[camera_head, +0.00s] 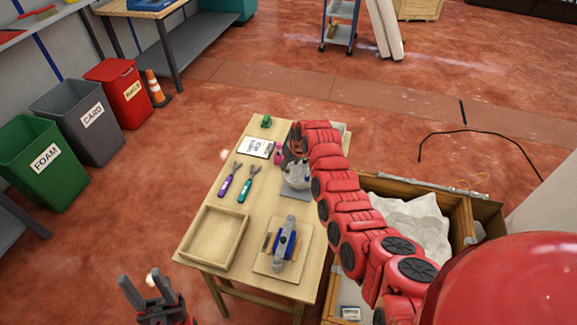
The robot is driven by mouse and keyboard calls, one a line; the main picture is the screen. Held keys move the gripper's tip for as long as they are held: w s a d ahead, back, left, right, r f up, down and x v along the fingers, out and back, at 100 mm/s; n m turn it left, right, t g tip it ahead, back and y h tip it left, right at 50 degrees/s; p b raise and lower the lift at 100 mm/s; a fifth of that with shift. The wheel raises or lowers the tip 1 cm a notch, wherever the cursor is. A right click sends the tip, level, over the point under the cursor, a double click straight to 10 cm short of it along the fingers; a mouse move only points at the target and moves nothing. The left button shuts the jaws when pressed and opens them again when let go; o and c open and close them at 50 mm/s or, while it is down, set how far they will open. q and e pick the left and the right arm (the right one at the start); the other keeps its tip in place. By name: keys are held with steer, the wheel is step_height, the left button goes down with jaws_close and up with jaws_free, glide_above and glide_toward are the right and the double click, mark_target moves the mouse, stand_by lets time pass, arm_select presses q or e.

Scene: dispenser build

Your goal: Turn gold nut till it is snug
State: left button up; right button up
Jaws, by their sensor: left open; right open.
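No gold nut can be made out in this view; it may be too small or hidden. My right gripper (292,146) is over the far right part of the wooden table (207,194), with the red arm reaching in from the right. The sensor-side gap of its jaws is hard to see, but it appears open. Just below it stands a grey-white rounded part (297,178) on a grey base, partly covered by the arm. A blue and grey device (285,243) lies on a wooden board nearer the front. My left gripper (147,293) is open and empty, left of the table.
On the table are an empty wooden tray (190,235), purple-handled (225,186) and teal-handled (245,190) tools, a white card (257,147) and a small green object (266,121). A wooden crate (459,215) with white wrapping stands to the right. Bins stand at left.

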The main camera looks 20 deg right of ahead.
mark_target(287, 169)
steer(key=shift+x, duration=0.85)
steer(key=shift+f, duration=0.3)
steer(key=shift+b+x, duration=0.35)
steer(key=shift+x, duration=0.6)
steer(key=shift+c, duration=0.2)
jaws_close()
